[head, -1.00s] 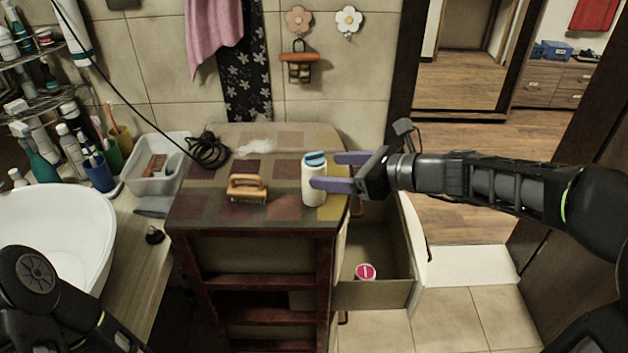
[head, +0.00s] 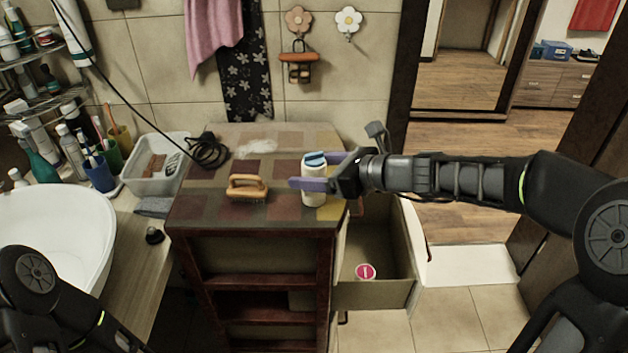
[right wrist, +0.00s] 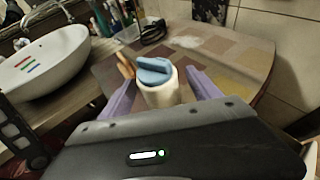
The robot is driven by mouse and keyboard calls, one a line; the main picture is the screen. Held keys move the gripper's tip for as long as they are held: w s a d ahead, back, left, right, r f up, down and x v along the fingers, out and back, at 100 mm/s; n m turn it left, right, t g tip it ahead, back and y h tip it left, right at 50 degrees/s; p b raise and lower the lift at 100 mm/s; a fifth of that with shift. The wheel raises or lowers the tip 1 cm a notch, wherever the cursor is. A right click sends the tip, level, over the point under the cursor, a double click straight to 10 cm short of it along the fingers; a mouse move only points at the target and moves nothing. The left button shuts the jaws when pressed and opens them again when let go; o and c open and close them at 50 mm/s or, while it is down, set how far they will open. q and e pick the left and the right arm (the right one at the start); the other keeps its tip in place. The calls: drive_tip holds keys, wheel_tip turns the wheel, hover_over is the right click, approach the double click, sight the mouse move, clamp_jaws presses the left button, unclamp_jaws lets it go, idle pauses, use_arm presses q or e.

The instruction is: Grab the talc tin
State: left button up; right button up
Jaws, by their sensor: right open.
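The talc tin is a white cylinder with a blue cap (head: 314,170), standing upright on top of the wooden cabinet (head: 285,213). My right gripper (head: 312,170) is open, with its purple fingers on either side of the tin. The near finger hides part of the tin's body in the head view. In the right wrist view the tin (right wrist: 160,92) stands between the two spread fingers, with a gap visible on the right side. My left gripper is not in view; only part of my left arm shows at the lower left.
A wooden-handled brush (head: 247,187) lies left of the tin. A coiled black cord (head: 208,150) lies farther back. An open drawer (head: 375,293) holds a pink-lidded round container (head: 365,271). A white basin (head: 50,230) and a grey bin (head: 150,178) are at left.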

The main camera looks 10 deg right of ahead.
drive_tip(key=shift+c, duration=0.5)
clamp_jaws()
idle(0.3)
